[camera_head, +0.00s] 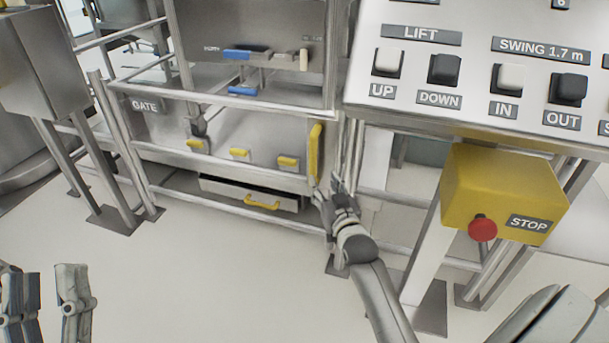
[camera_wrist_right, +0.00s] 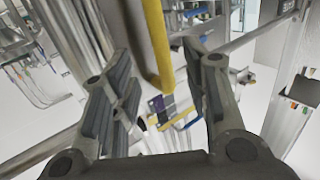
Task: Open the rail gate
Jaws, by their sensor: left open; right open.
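My right gripper (camera_head: 332,190) is at the lower end of this handle in the head view. In the right wrist view, the yellow handle (camera_wrist_right: 156,40) appears between the two spread fingers of the gripper (camera_wrist_right: 160,95). I cannot tell whether they touch it. My left gripper (camera_head: 45,275) is open and empty at the lower left, away from the gate.
A control panel (camera_head: 470,118) with LIFT and SWING switches fills the upper right. A yellow STOP box (camera_head: 500,190) with a red button (camera_head: 482,228) hangs below it. Behind the rails are small yellow-handled parts and a drawer (camera_head: 248,192). The floor in front is clear.

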